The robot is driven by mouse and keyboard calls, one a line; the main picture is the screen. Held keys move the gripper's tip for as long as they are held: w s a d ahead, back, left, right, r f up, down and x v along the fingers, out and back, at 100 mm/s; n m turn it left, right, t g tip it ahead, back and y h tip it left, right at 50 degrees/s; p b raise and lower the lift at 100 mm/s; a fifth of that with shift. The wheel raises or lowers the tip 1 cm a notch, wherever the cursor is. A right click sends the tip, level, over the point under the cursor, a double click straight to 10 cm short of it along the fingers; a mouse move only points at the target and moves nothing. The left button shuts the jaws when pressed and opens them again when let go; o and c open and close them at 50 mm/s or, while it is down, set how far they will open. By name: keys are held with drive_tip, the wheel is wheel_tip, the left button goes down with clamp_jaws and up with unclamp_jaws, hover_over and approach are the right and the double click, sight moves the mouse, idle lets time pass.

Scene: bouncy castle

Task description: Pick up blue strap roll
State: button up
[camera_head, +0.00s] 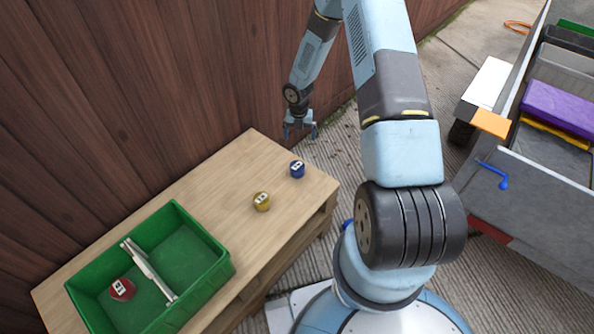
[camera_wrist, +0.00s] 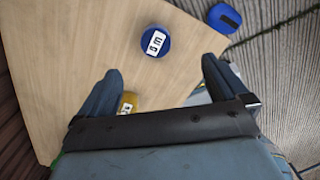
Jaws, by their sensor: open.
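The blue strap roll (camera_head: 297,169) stands on the wooden table (camera_head: 205,192) near its right end in the head view. In the wrist view the blue strap roll (camera_wrist: 155,42) shows from above, with a white label on top. My gripper (camera_head: 300,128) is open and empty, above and behind the table's far right edge in the head view. In the wrist view the fingers of my gripper (camera_wrist: 160,78) are spread wide, with the blue roll ahead of and between them, apart from both.
A yellow roll (camera_head: 261,201) stands near the blue one. A green crate (camera_head: 222,262) with a divider and a red roll (camera_head: 122,289) fills the table's left end. A wooden fence (camera_head: 130,90) rises behind the table. A loaded trailer (camera_head: 535,190) stands at right.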

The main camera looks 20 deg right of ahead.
drive_tip(key=n, duration=0.2)
hover_over(297, 166)
wheel_tip(297, 166, down, 6)
drive_tip(key=shift+y, duration=0.3)
drive_tip(key=f, duration=0.7)
drive_tip(key=shift+w+d+f, duration=0.25)
drive_tip(key=shift+f, duration=0.05)
drive_tip(key=shift+s+a+f, duration=0.15)
drive_tip(key=shift+f, duration=2.55)
drive_tip(key=shift+c, duration=0.2)
drive_tip(key=c, duration=1.2)
drive_tip(key=shift+r, duration=0.1)
